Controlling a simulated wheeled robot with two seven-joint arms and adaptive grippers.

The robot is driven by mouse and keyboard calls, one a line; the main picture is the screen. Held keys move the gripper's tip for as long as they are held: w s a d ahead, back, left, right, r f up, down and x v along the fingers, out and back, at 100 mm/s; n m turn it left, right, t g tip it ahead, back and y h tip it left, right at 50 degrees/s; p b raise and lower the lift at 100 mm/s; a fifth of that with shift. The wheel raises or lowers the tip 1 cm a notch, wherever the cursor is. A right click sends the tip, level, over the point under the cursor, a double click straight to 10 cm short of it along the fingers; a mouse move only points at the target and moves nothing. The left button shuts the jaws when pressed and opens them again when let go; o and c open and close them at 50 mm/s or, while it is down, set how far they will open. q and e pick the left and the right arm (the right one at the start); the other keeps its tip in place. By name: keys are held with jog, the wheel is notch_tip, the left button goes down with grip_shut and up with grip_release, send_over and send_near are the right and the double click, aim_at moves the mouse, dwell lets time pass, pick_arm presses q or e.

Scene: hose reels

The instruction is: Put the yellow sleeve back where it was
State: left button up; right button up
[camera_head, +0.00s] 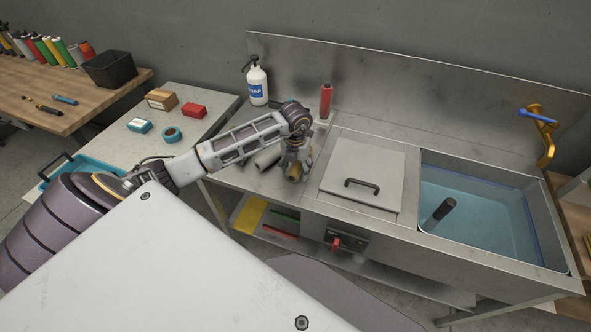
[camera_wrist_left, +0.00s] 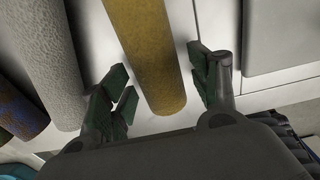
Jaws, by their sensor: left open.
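The yellow sleeve (camera_wrist_left: 150,50) is mustard-coloured and lies on the steel counter in the left wrist view. My left gripper (camera_wrist_left: 162,78) is open, with one finger on each side of the sleeve's near end; I cannot tell whether either finger touches it. In the head view my left gripper (camera_head: 293,172) is low over the counter, left of the grey lid, and mostly hides the sleeve. A grey sleeve (camera_wrist_left: 40,55) lies to the left of the yellow one; it also shows in the head view (camera_head: 268,157). My right gripper is not in view.
A lid with a black handle (camera_head: 361,175) is right of my gripper. Beyond it is a water basin (camera_head: 470,195) with a dark cylinder (camera_head: 437,213). A soap bottle (camera_head: 257,82) and red cylinder (camera_head: 326,100) stand behind. A patterned sleeve (camera_wrist_left: 18,110) lies far left.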

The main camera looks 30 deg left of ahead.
pick_arm(q)
notch_tip(320, 180, up, 12)
jog(key=b, duration=0.1)
jog(key=shift+f, duration=0.15)
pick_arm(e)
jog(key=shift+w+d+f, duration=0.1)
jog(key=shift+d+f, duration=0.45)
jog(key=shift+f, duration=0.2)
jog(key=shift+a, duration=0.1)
